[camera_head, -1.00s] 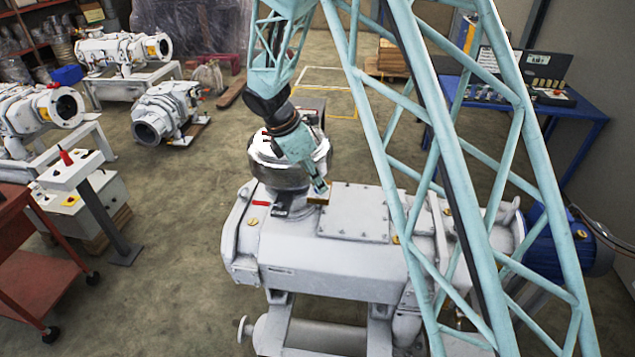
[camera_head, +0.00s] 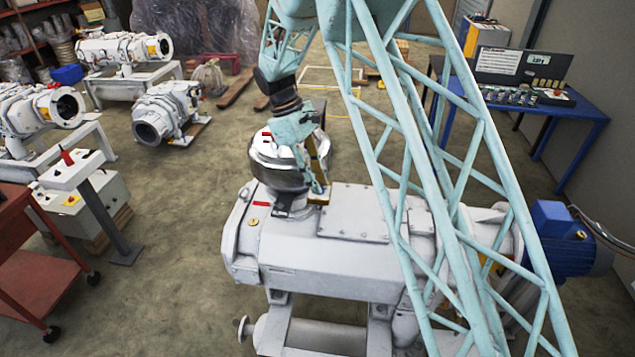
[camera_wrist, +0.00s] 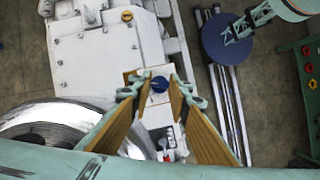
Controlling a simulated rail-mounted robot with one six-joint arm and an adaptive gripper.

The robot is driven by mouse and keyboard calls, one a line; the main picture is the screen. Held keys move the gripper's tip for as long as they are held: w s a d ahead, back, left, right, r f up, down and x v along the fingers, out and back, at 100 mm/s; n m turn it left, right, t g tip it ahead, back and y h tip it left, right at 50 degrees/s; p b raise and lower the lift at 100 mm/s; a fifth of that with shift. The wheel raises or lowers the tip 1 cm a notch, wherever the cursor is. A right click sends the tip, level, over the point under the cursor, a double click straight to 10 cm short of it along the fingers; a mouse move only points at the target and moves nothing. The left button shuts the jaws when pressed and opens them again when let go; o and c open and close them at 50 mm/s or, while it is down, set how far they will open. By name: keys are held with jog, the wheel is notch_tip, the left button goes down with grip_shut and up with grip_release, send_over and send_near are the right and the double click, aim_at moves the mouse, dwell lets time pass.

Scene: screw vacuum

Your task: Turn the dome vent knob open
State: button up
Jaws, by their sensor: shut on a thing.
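The shiny metal dome (camera_head: 277,178) stands on the left end of the white pump (camera_head: 330,265). It also shows at the left in the wrist view (camera_wrist: 45,125). A small round blue knob (camera_wrist: 159,84) sits on a white plate of the pump beside the dome. My gripper (camera_wrist: 158,88) reaches down with its tan-padded fingers on either side of the knob and is shut on it. In the head view my gripper (camera_head: 319,196) is at the dome's right side, and the knob is hidden there.
A blue motor (camera_head: 562,240) is at the pump's right end. A blue table (camera_head: 570,115) with a case stands at the back right. A red cart (camera_head: 35,260) and a white control stand (camera_head: 75,172) are at the left.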

jog(key=m, duration=0.2)
jog(key=m+g+y, duration=0.1)
jog(key=m, duration=0.2)
jog(key=shift+w+d+g, duration=0.1)
jog(key=shift+g, duration=0.2)
dwell(0.4)
jog(key=o, duration=0.9)
jog(key=shift+r, duration=0.1)
jog(key=v, duration=1.1)
jog(key=shift+w+r, duration=0.15)
jog(key=shift+r, duration=0.25)
